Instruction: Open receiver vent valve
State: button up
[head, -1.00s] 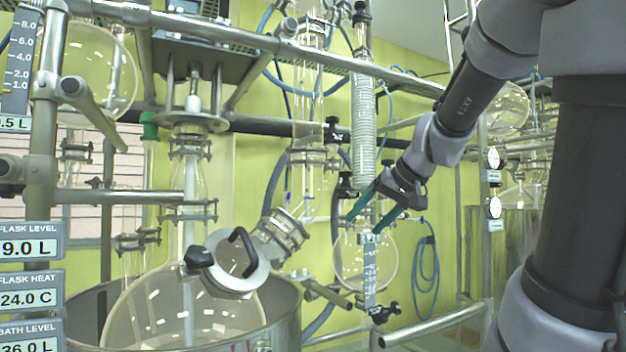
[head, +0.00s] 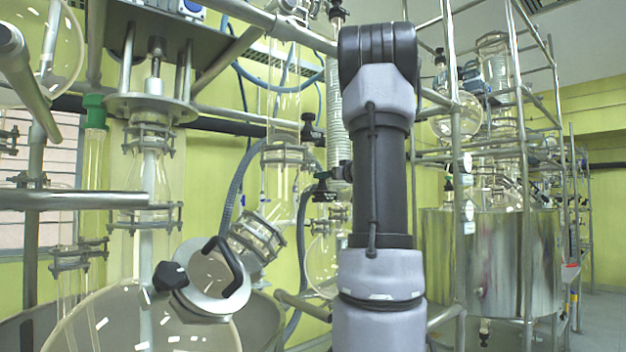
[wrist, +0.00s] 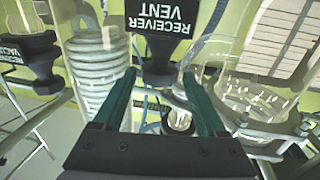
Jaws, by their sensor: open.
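The black receiver vent valve (wrist: 160,68) is at the top middle of the wrist view, with a wide labelled head reading "RECEIVER VENT" upside down. My gripper (wrist: 160,77) is open, its two green fingers pointing at the valve. The valve's narrower black part appears between the fingertips; I cannot tell whether they touch it. In the head view my arm hides the gripper. Two black valve knobs, an upper one (head: 311,129) and a lower one (head: 321,189), show left of my arm; I cannot read their labels. The round receiver flask (head: 321,264) is partly hidden.
Another black valve (wrist: 35,62), its label partly reading "VACUUM", is at the left of the wrist view. A coiled glass condenser (wrist: 98,75) stands beside the fingers. A glass vessel with clamps (wrist: 250,105) is close on the right. A steel tank (head: 495,262) stands at right.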

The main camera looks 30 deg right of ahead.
jog(key=w, duration=0.7)
jog(key=shift+d, duration=0.1)
jog(key=shift+s, duration=0.1)
jog(key=c, duration=1.1)
jog(key=shift+y, duration=0.4)
jog(key=n+y, duration=0.1)
jog(key=y, duration=0.1)
jog(key=n+y, duration=0.2)
jog(key=shift+a+n+g+y, duration=0.3)
jog(key=shift+a+g+y, duration=0.1)
jog(key=shift+s+a+n+g+y, duration=0.15)
jog(key=shift+n+g+y, duration=0.35)
jog(key=shift+n+y, duration=0.35)
jog(key=shift+s+a+n+g+y, duration=0.15)
jog(key=shift+n+g+y, duration=0.4)
jog(key=shift+y, duration=0.55)
jog(key=shift+a+n+g+y, duration=0.2)
jog(key=shift+n+g+y, duration=0.25)
jog(key=shift+n+y, duration=0.4)
jog(key=shift+y, duration=0.3)
